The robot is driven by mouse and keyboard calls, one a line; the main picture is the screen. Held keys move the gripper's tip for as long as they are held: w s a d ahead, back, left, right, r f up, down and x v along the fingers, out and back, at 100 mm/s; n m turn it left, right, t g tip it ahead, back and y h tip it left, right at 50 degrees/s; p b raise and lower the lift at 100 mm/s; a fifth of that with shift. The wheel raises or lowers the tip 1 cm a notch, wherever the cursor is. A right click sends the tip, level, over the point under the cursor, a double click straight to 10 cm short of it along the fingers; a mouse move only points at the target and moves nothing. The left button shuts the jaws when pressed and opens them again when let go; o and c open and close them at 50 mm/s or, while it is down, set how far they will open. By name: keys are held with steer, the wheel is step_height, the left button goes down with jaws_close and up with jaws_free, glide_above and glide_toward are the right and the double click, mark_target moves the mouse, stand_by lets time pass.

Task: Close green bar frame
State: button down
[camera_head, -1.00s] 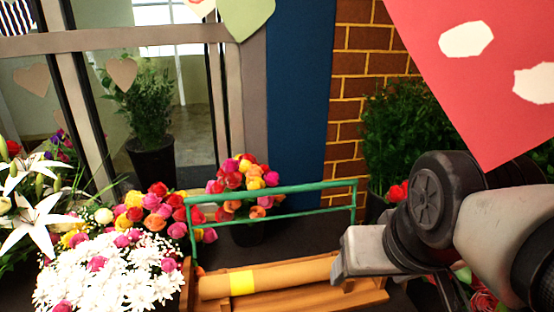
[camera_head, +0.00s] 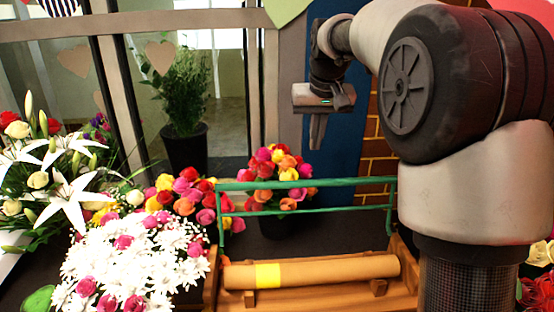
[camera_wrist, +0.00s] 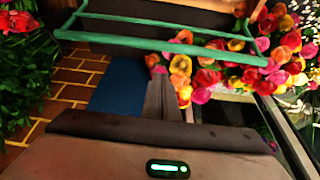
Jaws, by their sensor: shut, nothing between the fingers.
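The green bar frame (camera_head: 305,183) stands raised above a wooden stand (camera_head: 335,301), with two long rails and an upright at each end. A brown paper roll (camera_head: 335,270) with a yellow band lies in the stand beneath it. My gripper (camera_head: 317,147) is shut and empty, pointing down above the frame's top rail in the head view, apart from it. In the wrist view the green frame (camera_wrist: 160,45) crosses the top of the picture, beyond the shut fingers (camera_wrist: 160,80).
White flowers (camera_head: 130,260) and lilies (camera_head: 75,200) fill the left. A bouquet of colourful roses (camera_head: 280,170) stands behind the frame. A potted plant (camera_head: 183,90) is behind at the window. A brick wall (camera_head: 372,160) and blue panel (camera_head: 343,160) rise behind.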

steer(key=s+a+x, duration=0.1)
steer(key=x, duration=1)
steer(key=shift+f, duration=0.3)
steer(key=shift+a, duration=0.1)
steer(key=shift+s+f+b, duration=0.15)
steer(key=shift+b, duration=0.55)
